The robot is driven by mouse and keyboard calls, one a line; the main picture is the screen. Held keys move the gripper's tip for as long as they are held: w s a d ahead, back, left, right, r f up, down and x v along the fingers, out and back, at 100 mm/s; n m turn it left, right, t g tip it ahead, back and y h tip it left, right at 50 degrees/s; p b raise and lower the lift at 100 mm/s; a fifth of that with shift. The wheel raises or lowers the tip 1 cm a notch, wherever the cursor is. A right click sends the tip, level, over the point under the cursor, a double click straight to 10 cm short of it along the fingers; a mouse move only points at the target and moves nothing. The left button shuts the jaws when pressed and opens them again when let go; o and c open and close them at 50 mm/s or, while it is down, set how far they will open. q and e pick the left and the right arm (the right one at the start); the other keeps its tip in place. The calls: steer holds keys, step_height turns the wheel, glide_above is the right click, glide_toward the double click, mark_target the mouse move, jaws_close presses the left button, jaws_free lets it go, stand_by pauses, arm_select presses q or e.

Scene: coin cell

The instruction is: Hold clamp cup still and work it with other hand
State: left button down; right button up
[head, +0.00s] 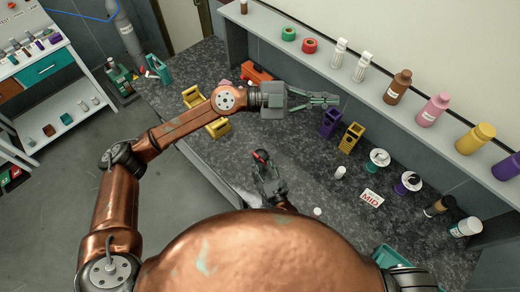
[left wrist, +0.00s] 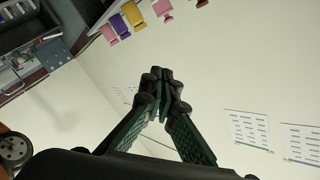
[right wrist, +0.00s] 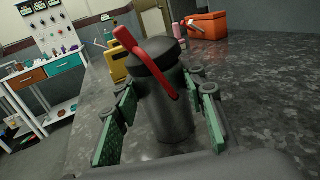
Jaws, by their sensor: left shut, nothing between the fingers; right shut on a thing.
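The clamp cup (right wrist: 165,95) is a dark grey cylinder with a dark lid and a red lever (right wrist: 150,58). It stands on the bench, roughly upright, in the right wrist view; its red top (head: 261,156) shows in the head view. My right gripper (head: 266,172) has its green-padded fingers (right wrist: 165,120) on both sides of the cup and is shut on it. My left gripper (head: 328,99) is up and to the right of the cup in the head view, apart from it. Its fingers (left wrist: 163,85) are together and empty, with wall and shelf bottles behind them.
The dark speckled bench (head: 330,215) has purple (head: 331,122) and yellow (head: 351,138) holders, a MID card (head: 371,198), spools and a small white jar (head: 340,172). Yellow bins (head: 218,127) stand left. A bottle shelf (head: 375,85) runs along the back.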

arm_select(q)
steer(key=w+a+r+n+t+h, duration=0.1)
steer(key=w+a+r+n+t, duration=0.2)
steer(key=w+r+n+t, duration=0.9)
steer(key=w+a+f+n+t+y, duration=0.1)
steer(key=w+a+f+n+y, duration=0.3)
steer(key=w+f+n+y, duration=0.65)
steer(key=a+f+m+g+y, duration=0.1)
steer(key=a+f+g+y, duration=0.15)
steer(key=f, duration=0.75)
steer(key=a+f+m+g+y, duration=0.1)
steer(key=f+m+g, duration=0.15)
steer(key=f, duration=0.65)
steer(key=s+a+f+m+g+y, duration=0.1)
steer(key=s+a+f+g+y, duration=0.3)
steer(key=s, duration=0.9)
step_height(320, 180, down, 6)
steer(key=g, duration=0.3)
steer(key=shift+a+r+m+g, duration=0.15)
steer(key=shift+a+m+g, duration=0.15)
steer(key=shift+a, duration=0.1)
